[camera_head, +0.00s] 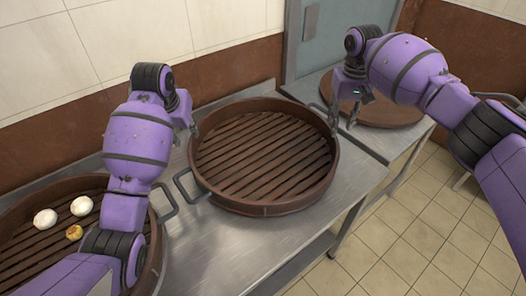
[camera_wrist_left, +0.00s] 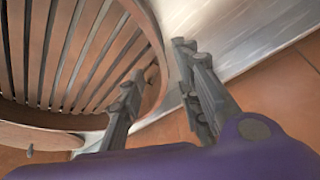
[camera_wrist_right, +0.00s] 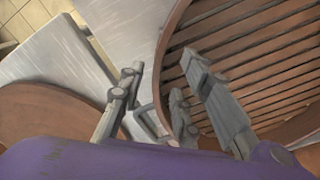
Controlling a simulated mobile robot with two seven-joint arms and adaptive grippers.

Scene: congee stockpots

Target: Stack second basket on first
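A round brown slatted basket (camera_head: 262,205), empty inside, sits on the metal table in the middle of the head view. It has a grey side handle (camera_head: 187,188) at its left. A second brown basket (camera_head: 155,245) holding several buns is at the lower left, partly hidden by my left arm. My left gripper (camera_head: 185,135) is open by the empty basket's left rim; the left wrist view shows its fingers spread (camera_wrist_left: 160,90) near the rim (camera_wrist_left: 158,45). My right gripper (camera_head: 343,112) is open by that basket's right rim, and the right wrist view shows its fingers apart (camera_wrist_right: 160,80).
A round brown lid or board (camera_head: 385,112) lies on the right table section. The metal table (camera_head: 250,250) is clear in front of the empty basket. A tiled wall is behind, and a tiled floor (camera_head: 400,235) lies right.

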